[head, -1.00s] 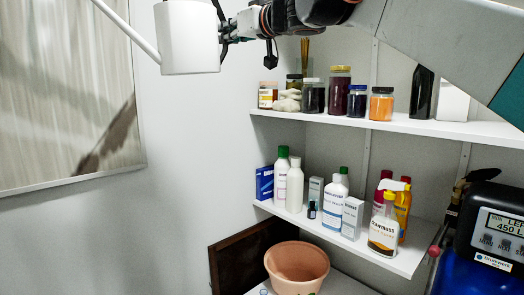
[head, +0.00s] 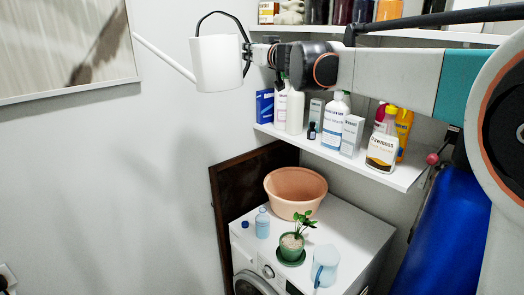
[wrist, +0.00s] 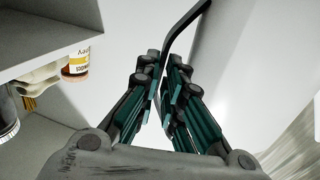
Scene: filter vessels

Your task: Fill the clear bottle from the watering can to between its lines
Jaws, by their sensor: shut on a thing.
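The white watering can (head: 217,62) with a long spout and black handle hangs in the air at the upper left of the head view, roughly upright, spout to the left. My gripper (head: 250,55) is shut on its black handle; the wrist view shows the fingers (wrist: 168,78) closed around the handle, beside the white can body (wrist: 245,70). A small clear, bluish bottle (head: 262,224) stands on the white washing machine, well below the can. Its lines are too small to make out.
On the washing machine top (head: 345,232) stand a terracotta pot (head: 295,195), a potted plant (head: 291,243) on a green saucer and a bluish clear jug (head: 325,266). A small blue cap (head: 245,224) lies left of the bottle. Shelves (head: 400,178) with bottles are behind.

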